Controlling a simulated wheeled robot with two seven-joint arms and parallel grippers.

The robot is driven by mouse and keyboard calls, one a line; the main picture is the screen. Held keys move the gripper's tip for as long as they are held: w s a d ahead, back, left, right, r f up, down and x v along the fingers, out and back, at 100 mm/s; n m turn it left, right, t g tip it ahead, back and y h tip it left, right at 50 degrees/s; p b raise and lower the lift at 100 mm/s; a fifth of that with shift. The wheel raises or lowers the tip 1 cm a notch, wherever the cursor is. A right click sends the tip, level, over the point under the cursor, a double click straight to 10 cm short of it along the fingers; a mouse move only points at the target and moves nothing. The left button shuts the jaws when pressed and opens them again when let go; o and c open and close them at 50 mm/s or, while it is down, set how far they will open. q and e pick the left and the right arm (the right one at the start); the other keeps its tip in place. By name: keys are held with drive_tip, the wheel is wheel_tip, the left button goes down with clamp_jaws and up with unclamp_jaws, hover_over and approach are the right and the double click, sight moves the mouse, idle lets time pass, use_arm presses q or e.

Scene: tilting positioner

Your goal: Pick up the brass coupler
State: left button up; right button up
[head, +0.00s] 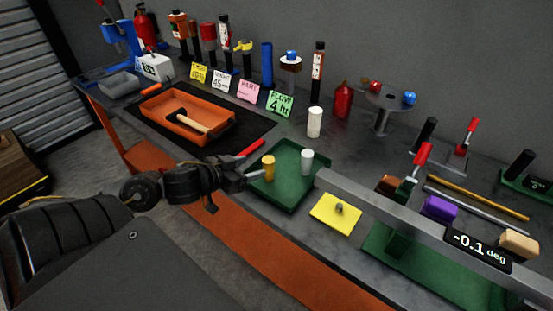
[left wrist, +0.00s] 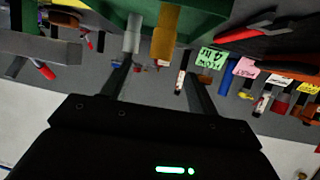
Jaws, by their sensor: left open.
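The brass coupler (head: 268,168), a yellow upright cylinder, stands in the green tray (head: 287,203) near its left side. A pale grey cylinder (head: 307,162) stands to its right in the same tray. My left gripper (head: 250,175) is open just left of the brass coupler, at the tray's left edge. In the left wrist view, which is upside down, the brass coupler (left wrist: 165,38) appears beyond the open, empty fingers (left wrist: 157,68), nearer the right-hand one. The grey cylinder (left wrist: 132,33) is beside it. I cannot tell whether a finger touches the coupler.
A red-handled tool (head: 250,148) lies behind my left gripper. An orange tray (head: 190,125) with a hammer is at left. A white cylinder (head: 314,122) stands behind the green tray. A yellow plate (head: 336,213) and a long grey beam (head: 400,210) reading -0.1 deg are at right.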

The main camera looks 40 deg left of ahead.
sight(272, 161)
use_arm(q)
drive_tip(key=shift+w+f, duration=0.15)
drive_tip(key=shift+w, duration=0.35)
drive_tip(key=x, duration=0.3)
drive_tip(key=shift+w+f, duration=0.15)
drive_tip(key=shift+w, duration=0.05)
drive_tip(key=shift+w+f, duration=0.1)
drive_tip(key=shift+w, duration=0.15)
drive_tip(key=x, duration=0.5)
drive_tip(key=shift+w, duration=0.15)
use_arm(e)
drive_tip(key=shift+s+d+r, duration=0.1)
drive_tip(key=shift+s+r, duration=0.05)
drive_tip(key=shift+s, duration=0.45)
use_arm(q)
drive_tip(key=shift+c, duration=0.3)
